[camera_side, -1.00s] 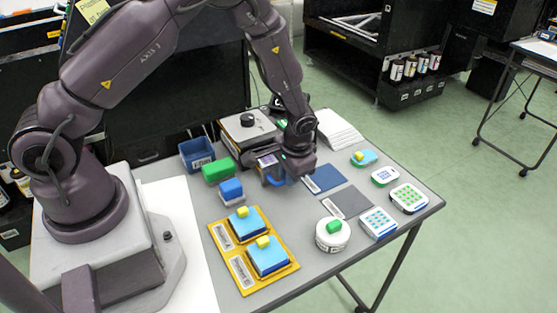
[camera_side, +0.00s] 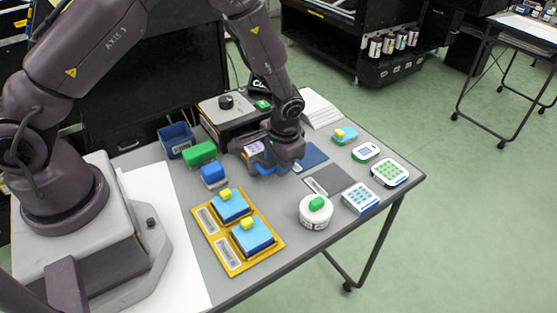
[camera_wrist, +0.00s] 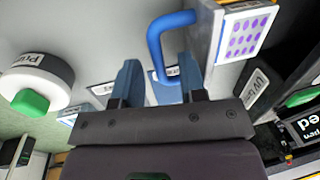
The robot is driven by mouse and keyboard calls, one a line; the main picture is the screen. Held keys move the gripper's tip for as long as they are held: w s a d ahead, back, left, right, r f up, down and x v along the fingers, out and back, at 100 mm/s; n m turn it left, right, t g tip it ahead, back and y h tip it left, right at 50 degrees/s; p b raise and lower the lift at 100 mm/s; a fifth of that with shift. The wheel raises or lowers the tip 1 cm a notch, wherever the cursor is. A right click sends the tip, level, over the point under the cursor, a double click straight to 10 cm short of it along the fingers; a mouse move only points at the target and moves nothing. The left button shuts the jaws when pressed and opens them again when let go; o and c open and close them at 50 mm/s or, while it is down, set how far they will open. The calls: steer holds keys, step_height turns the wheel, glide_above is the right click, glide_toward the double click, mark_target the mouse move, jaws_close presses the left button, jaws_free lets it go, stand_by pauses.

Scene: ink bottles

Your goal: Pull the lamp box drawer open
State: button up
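The lamp box (camera_side: 236,119) is a light-grey box with a black knob at the back of the table. Its drawer (camera_wrist: 206,38) stands partly out of the front and holds a white plate with purple dots (camera_wrist: 245,33), also seen in the side view (camera_side: 254,147). The drawer has a blue bar handle (camera_wrist: 156,40). My gripper (camera_wrist: 157,75) is at the handle, its two blue fingers apart on either side of the bar, with gaps visible. In the side view my gripper (camera_side: 268,166) hides most of the handle and drawer front.
A blue bin (camera_side: 176,140), a green block (camera_side: 199,153) and a blue block (camera_side: 213,174) stand left of the drawer. A yellow tray (camera_side: 207,234) lies in front. Blue and grey mats (camera_side: 342,180), a white round jar (camera_side: 315,213) and dotted plates (camera_side: 361,199) are to the right.

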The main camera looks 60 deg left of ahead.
step_height(320, 180, up, 12)
steer(key=d, duration=0.2)
steer(key=shift+d+r, duration=0.1)
steer(key=shift+r, duration=0.05)
step_height(320, 180, up, 7)
stand_by(1.0)
steer(key=s+a+r+t+h, duration=0.1)
steer(key=s+r+t, duration=0.1)
steer(key=s+r, duration=0.4)
steer(key=s+a+r+t+h, duration=0.1)
steer(key=s+r+t, duration=0.2)
steer(key=s, duration=1)
step_height(320, 180, up, 3)
steer(key=shift+s+a+r+t, duration=0.1)
steer(key=shift+s+a+t, duration=0.15)
steer(key=shift+a+t, duration=0.05)
